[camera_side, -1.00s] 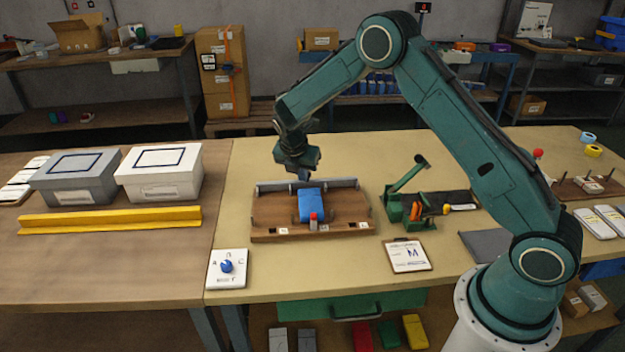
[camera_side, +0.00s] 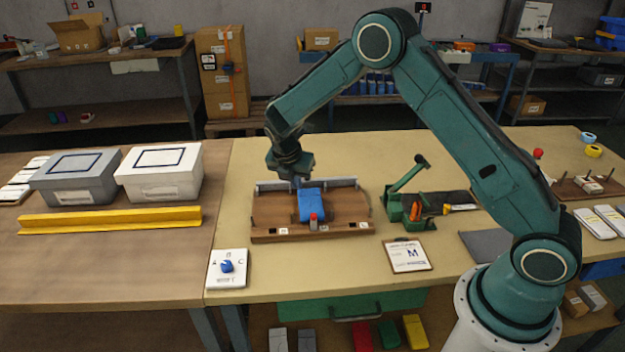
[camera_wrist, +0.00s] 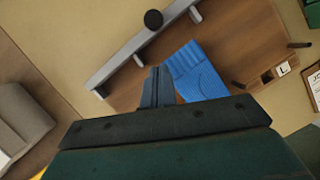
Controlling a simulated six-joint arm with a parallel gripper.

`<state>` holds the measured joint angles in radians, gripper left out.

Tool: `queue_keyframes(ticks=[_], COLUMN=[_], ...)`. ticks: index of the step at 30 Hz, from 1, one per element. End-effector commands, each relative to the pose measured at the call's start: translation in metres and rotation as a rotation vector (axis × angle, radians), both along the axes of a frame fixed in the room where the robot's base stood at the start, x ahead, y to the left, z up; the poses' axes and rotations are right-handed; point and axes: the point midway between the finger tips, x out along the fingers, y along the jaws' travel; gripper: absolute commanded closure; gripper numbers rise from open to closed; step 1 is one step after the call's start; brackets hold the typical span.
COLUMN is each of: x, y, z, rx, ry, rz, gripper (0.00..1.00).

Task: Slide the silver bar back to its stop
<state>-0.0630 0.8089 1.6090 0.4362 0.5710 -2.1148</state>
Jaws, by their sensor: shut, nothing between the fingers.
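The silver bar (camera_side: 272,186) lies along the back edge of the wooden board (camera_side: 270,225); the wrist view shows it as a grey rail (camera_wrist: 118,72) with a dark round knob. A blue sock-shaped piece (camera_side: 312,206) lies on the board in front of the bar. My gripper (camera_side: 297,184) is shut and empty, pointing down at the back of the board. In the wrist view, its fingers (camera_wrist: 158,82) are between the bar and the end of the blue piece (camera_wrist: 197,75). I cannot tell whether they touch either.
A small grey post with a red top (camera_side: 313,221) stands at the board's front edge. A green lever device (camera_side: 408,205) is to the right. A yellow rail (camera_side: 110,219) and two lidded boxes are left. The table behind the board is clear.

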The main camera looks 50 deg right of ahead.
Motion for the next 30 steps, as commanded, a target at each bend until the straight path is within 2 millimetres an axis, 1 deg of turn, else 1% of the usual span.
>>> queue_keyframes(ticks=[1, 9, 15, 21, 30], x=[-0.001, -0.007, -0.010, -0.013, -0.014], y=[0.005, 0.022, 0.032, 0.037, 0.037], z=[0.008, 0.052, 0.078, 0.091, 0.095], rx=[0.000, 0.002, 0.002, 0.002, 0.005], ry=[-0.003, -0.003, -0.001, 0.001, -0.002], rz=[0.002, 0.002, 0.004, 0.001, -0.005], gripper=[1.00, 1.00, 1.00, 1.00, 1.00])
